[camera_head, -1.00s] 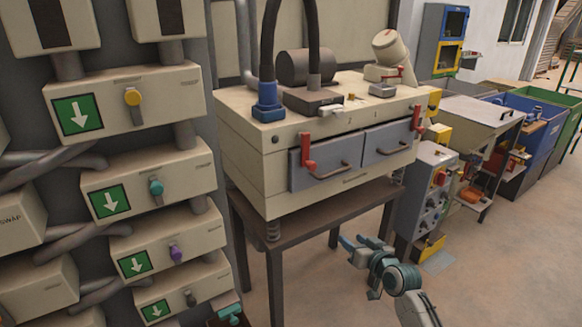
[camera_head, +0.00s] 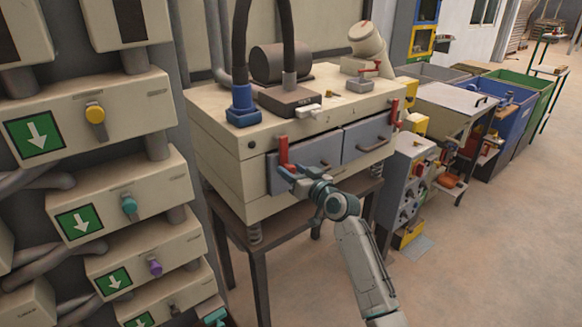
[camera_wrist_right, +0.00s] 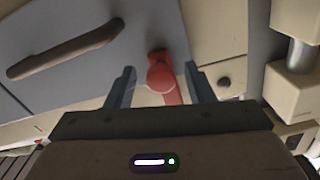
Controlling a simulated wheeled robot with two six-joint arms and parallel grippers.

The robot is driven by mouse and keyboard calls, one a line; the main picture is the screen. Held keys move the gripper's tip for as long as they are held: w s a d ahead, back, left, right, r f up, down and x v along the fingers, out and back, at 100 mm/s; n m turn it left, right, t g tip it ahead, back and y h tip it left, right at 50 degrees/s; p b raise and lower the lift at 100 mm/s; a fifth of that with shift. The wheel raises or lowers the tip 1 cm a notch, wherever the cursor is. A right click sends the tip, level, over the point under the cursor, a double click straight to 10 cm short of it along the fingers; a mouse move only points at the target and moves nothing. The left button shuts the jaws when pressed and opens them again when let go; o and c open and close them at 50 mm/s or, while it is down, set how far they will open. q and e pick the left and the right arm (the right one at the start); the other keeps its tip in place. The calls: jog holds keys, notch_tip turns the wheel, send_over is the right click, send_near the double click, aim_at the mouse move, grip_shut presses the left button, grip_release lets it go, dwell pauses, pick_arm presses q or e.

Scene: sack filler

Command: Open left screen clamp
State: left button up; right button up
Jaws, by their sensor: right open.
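The left screen clamp (camera_head: 284,153) is a red upright lever at the left end of the grey front panels of the beige machine. It also shows in the right wrist view (camera_wrist_right: 164,80), seen close up with its round end facing the camera. My right gripper (camera_head: 291,172) is at the clamp's lower part. In the right wrist view its two fingers (camera_wrist_right: 160,88) stand apart, one on each side of the red lever, with gaps visible. The gripper covers part of the left panel's handle in the head view.
A second red clamp (camera_head: 394,112) is at the right end of the panels. Beige boxes with green arrow signs (camera_head: 79,222) and coloured knobs stand at the left. A grey control box (camera_head: 408,180) is right of the machine. Open floor lies at the front right.

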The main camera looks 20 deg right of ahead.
jog(key=shift+w+a, duration=0.2)
jog(key=shift+w, duration=0.2)
grip_shut()
jog(key=shift+d+b, duration=0.1)
jog(key=shift+b, duration=0.35)
jog(key=shift+n, duration=0.3)
